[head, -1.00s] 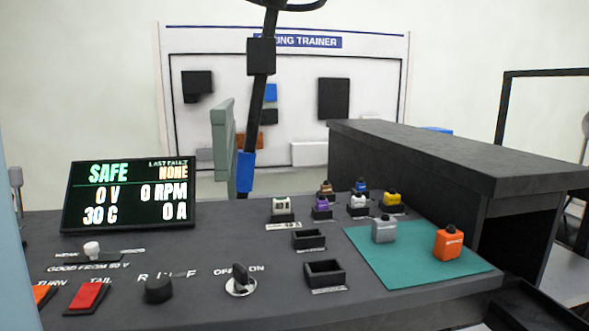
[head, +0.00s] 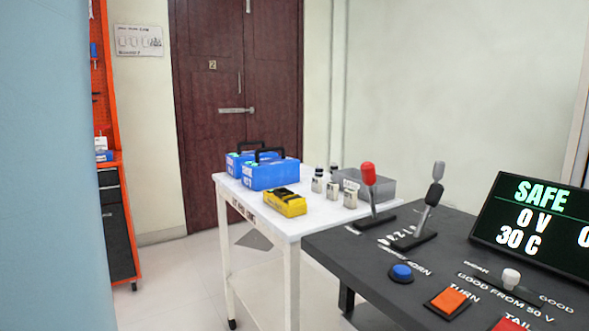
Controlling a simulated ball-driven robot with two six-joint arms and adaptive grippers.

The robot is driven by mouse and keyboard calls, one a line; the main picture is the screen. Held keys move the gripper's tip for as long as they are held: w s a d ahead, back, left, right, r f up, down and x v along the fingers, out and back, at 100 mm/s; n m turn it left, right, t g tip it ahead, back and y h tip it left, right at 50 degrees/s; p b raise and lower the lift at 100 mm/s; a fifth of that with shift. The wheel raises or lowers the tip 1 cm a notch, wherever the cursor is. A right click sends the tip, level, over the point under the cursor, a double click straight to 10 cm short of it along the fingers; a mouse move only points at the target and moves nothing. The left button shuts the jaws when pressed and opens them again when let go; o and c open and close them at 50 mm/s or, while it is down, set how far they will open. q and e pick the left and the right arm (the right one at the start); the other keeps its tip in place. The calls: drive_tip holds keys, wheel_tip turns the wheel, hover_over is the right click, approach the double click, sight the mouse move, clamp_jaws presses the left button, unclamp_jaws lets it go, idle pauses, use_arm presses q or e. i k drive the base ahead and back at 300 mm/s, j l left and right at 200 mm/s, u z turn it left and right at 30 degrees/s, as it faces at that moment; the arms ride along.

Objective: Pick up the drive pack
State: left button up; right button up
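Two blue packs with black handles stand on a white cart (head: 300,222) in the head view. The front blue pack (head: 272,177) has pale lettering on its side and partly hides the rear blue pack (head: 234,164). I cannot read which of them is the drive pack. A smaller yellow and black unit (head: 285,205) lies on the cart in front of them. Neither of my grippers shows in the head view.
The dark console (head: 385,270) adjoins the cart on the right, with upright levers (head: 369,180), buttons and a SAFE display (head: 530,215).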

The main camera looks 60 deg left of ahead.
sight(258, 175)
drive_tip(key=u, duration=2.05)
drive_tip(key=i+j+u, duration=0.3)
drive_tip(key=i, duration=0.2)
drive_tip(key=i+j+u, duration=0.3)
drive_tip(key=i, duration=0.25)
drive_tip(key=i+u, duration=0.35)
drive_tip(key=i, duration=0.2)
drive_tip(key=i+z, duration=0.25)
drive_tip(key=i, duration=0.25)
drive_tip(key=i+j+z, duration=0.25)
drive_tip(key=i, duration=0.25)
